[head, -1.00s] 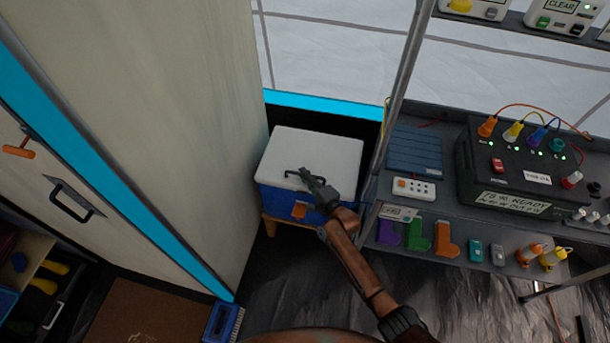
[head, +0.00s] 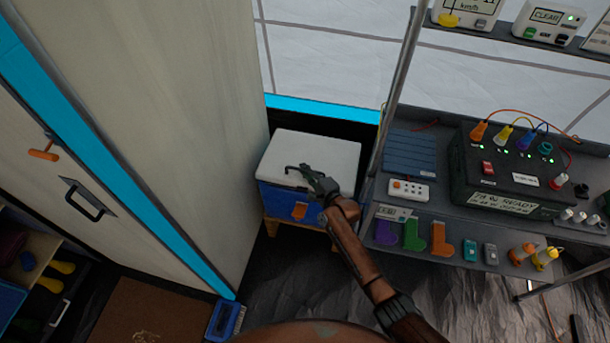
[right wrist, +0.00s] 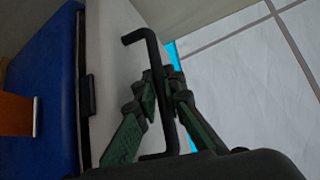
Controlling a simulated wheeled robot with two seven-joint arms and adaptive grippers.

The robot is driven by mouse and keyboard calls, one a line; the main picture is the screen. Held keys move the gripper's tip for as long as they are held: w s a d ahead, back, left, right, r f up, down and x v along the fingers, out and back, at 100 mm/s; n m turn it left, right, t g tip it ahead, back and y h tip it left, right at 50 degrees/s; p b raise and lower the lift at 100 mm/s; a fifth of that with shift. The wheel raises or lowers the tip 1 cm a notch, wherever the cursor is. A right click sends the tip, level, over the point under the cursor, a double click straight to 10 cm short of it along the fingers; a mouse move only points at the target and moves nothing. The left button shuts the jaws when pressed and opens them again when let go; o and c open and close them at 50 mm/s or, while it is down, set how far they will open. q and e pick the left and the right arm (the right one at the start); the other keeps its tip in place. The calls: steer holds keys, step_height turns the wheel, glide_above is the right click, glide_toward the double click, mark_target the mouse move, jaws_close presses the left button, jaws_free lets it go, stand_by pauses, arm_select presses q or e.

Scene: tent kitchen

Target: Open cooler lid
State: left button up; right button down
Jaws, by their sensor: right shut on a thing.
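The cooler has a white lid (head: 325,150), a blue body (head: 275,197) and an orange front latch (head: 299,211). It stands beside the tall pale cabinet in the head view. The lid lies flat on the body, with no visible gap. My right gripper (head: 308,172) is over the lid, shut on its black handle (head: 291,169). In the right wrist view the handle bar (right wrist: 152,50) passes between the green-black fingers (right wrist: 164,80). The white lid and blue body (right wrist: 45,65) are to the left there. My left gripper is not in view.
A metal shelf rack (head: 455,185) with a black power box (head: 505,170) stands close to the cooler's right. Its upright pole (head: 388,110) is near my right arm. The pale cabinet (head: 185,130) is close on the left. Dark floor (head: 290,275) lies in front.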

steer(key=r+p, duration=0.1)
steer(key=w+r, duration=0.1)
steer(key=shift+d+r+g+p, duration=0.15)
steer(key=shift+r+g+p, duration=0.15)
steer(key=shift+r+p, duration=0.05)
steer(key=shift+w+r+m, duration=0.1)
steer(key=shift+r+m, duration=0.1)
steer(key=shift+m, duration=0.1)
steer(key=shift+w+d+r+g+p, duration=0.2)
steer(key=shift+w+r+g+p, duration=0.2)
steer(key=shift+r+p, duration=0.35)
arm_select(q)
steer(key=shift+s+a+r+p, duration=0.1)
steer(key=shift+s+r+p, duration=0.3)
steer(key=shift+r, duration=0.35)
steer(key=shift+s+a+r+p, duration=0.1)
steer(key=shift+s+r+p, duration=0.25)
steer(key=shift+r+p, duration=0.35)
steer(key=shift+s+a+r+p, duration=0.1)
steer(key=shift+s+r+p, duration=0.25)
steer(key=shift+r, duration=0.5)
arm_select(e)
steer(key=w+d+r+m+g, duration=0.1)
steer(key=w+d+r, duration=0.1)
steer(key=w+r, duration=0.3)
steer(key=shift+w+r+m+g, duration=0.3)
steer(key=shift+w+r+g, duration=0.1)
steer(key=shift+r, duration=0.25)
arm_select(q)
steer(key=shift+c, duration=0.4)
